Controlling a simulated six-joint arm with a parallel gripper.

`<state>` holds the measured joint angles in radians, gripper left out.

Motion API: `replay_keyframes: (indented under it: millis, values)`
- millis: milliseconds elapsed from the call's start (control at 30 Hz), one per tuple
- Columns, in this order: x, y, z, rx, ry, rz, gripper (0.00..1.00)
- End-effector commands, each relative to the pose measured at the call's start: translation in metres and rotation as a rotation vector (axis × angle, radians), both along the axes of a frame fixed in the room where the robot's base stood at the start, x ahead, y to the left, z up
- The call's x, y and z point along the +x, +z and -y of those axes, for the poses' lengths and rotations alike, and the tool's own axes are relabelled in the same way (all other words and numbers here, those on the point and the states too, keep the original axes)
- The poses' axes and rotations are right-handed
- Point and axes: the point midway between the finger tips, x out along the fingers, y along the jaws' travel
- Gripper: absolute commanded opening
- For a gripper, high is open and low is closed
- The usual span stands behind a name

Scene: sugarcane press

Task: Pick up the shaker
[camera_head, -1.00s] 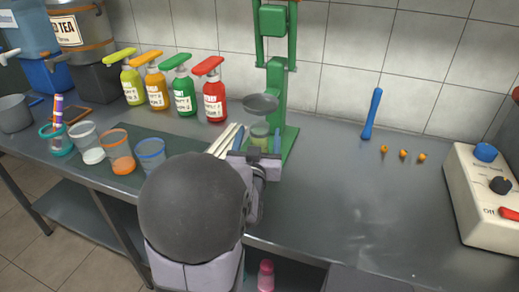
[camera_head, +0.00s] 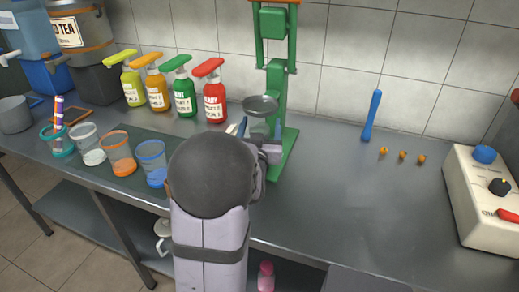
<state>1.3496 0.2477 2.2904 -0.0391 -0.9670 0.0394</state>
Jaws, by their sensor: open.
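No object here is clearly marked as the shaker. A small clear container (camera_head: 257,125) at the foot of the green press (camera_head: 279,95) may be it, but my arm covers most of it. A pink-capped bottle (camera_head: 265,276) on the lower shelf is another possible one. My gripper (camera_head: 258,129) is open at the press, with its blue fingertips either side of the clear container, under the press's round grey bowl. I cannot tell whether the fingers touch it.
Several pump bottles (camera_head: 158,92) stand along the wall at left. Cups with coloured rims (camera_head: 118,152) stand left of my arm. A white control box (camera_head: 487,190) stands at right.

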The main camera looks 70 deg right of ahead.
Motion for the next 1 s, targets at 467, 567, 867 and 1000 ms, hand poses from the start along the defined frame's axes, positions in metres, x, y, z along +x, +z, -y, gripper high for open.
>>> replay_keyframes:
  millis: [467,567,867,1000]
  values:
    - [-0.0001,0.0029,0.0000,-0.007,0.000,0.002,0.00]
    - [-0.0001,0.0030,0.0000,-0.007,0.000,0.002,0.00]
    - [-0.0002,0.0043,0.0000,-0.007,0.000,0.002,0.00]
    - [-0.0001,0.0072,0.0000,-0.008,0.000,0.002,0.00]
